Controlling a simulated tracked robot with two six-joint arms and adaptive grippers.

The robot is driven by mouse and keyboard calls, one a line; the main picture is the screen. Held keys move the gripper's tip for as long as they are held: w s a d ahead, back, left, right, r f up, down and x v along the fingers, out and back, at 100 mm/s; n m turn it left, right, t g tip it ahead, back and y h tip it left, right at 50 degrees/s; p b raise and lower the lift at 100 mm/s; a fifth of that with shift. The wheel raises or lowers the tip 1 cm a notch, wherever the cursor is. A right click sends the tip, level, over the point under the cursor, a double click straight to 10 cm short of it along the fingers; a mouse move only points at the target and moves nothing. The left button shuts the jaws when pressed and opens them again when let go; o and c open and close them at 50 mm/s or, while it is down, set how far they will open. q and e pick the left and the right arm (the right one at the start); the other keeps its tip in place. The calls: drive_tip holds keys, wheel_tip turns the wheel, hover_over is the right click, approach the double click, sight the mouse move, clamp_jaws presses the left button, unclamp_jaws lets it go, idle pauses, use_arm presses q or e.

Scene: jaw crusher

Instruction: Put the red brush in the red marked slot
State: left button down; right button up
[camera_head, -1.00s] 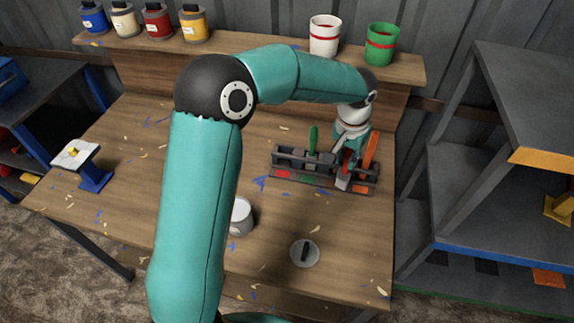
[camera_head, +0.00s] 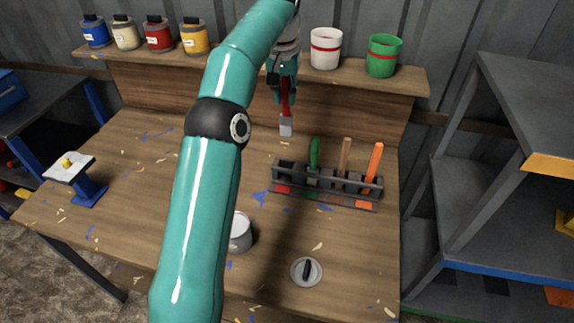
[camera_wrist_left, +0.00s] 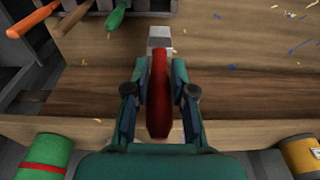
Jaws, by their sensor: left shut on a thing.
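The red brush (camera_head: 287,104) hangs from my left gripper (camera_head: 284,86), its pale end (camera_head: 286,126) pointing down. They are behind and above the left end of the brush rack (camera_head: 340,201), clear of it. In the left wrist view the red handle (camera_wrist_left: 158,95) lies between the two fingers, shut on it. The red marked slot (camera_head: 282,189) is the leftmost one of the rack and no brush stands in it. A green brush (camera_head: 314,153), a tan brush (camera_head: 345,157) and an orange brush (camera_head: 374,163) stand in the other slots. My right gripper is not in view.
A white cup (camera_head: 325,48), a green cup (camera_head: 384,57) and several labelled jars (camera_head: 158,36) stand on the back shelf. An open can (camera_head: 241,232) and a round lid (camera_head: 307,271) sit at the front of the bench. The bench left of the rack is mostly clear.

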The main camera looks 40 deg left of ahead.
sight(285, 135)
use_arm(q)
wheel_tip(285, 135, down, 13)
drive_tip(key=b, duration=0.3)
drive_tip(key=shift+r, duration=0.15)
wheel_tip(285, 135, down, 5)
drive_tip(key=shift+f, duration=0.2)
drive_tip(key=shift+f, duration=0.2)
drive_tip(key=c, duration=1)
unclamp_jaws()
drive_tip(key=shift+r, duration=0.1)
drive_tip(key=shift+r, duration=0.1)
